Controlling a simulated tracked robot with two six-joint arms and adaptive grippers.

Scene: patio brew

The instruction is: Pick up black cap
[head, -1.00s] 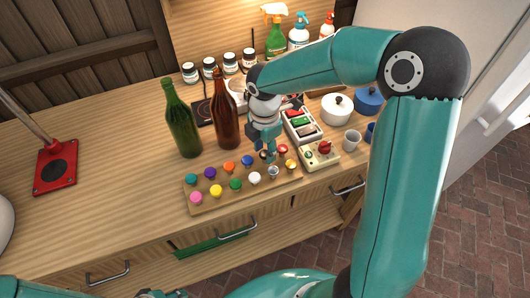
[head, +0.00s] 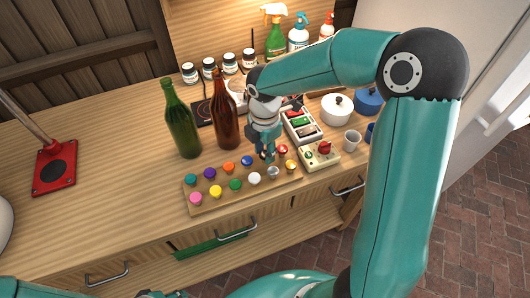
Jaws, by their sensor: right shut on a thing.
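A wooden cap board (head: 214,204) holds two rows of coloured caps. My right gripper (head: 268,157) points down at its back row, between the blue cap (head: 246,160) and the red cap (head: 283,149). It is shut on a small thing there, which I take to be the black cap. The fingers mostly hide that cap, and I cannot tell whether it is clear of the board. Only small parts of my left arm show along the bottom edge; how its gripper stands is not clear.
A green bottle (head: 181,122) and a brown bottle (head: 226,115) stand upright behind the board. A box with a red knob (head: 320,155), a tray of markers (head: 300,126) and a white pot (head: 337,108) are to the right. The counter's left is mostly free.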

